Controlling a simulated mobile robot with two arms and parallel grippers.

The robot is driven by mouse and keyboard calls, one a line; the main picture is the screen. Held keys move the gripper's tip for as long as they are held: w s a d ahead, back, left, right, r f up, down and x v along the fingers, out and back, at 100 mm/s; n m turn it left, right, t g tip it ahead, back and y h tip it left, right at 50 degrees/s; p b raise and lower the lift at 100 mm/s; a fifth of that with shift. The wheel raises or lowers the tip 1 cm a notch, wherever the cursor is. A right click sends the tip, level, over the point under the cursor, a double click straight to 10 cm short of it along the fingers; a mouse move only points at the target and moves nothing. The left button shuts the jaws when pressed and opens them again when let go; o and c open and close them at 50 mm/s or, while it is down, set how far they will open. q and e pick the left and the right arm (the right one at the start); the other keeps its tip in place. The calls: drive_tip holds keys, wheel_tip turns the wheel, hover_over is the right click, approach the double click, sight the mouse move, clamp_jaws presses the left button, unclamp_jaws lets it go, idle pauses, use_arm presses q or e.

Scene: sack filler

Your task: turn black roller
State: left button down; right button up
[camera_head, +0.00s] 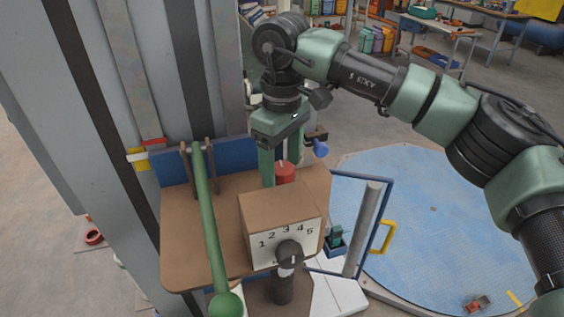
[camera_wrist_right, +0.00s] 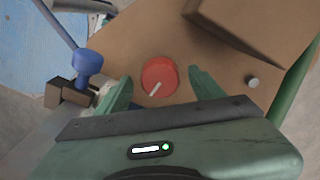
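A black knob (camera_head: 289,252) sits on the front of a brown box with a white face numbered 1 to 5. A dark upright cylinder (camera_head: 283,287) stands below it; I cannot tell which of the two is the black roller. My right gripper (camera_head: 284,172) points down behind the box, away from both. Its fingers are apart, one on each side of a red knob with a white mark (camera_wrist_right: 159,77), in the right wrist view. I cannot tell whether they touch it. My left gripper is in neither view.
A long green lever (camera_head: 210,230) runs along the left of the brown panel (camera_head: 180,245). A blue knob (camera_wrist_right: 89,62) is close beside one finger. A blue frame with a yellow handle (camera_head: 383,238) stands right. The blue round floor area (camera_head: 430,215) is mostly clear.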

drive_tip(key=shift+r, duration=0.4)
wheel_tip(320, 180, up, 6)
drive_tip(key=shift+f+b, duration=0.25)
drive_tip(key=shift+b, duration=0.4)
drive_tip(key=shift+r, duration=0.75)
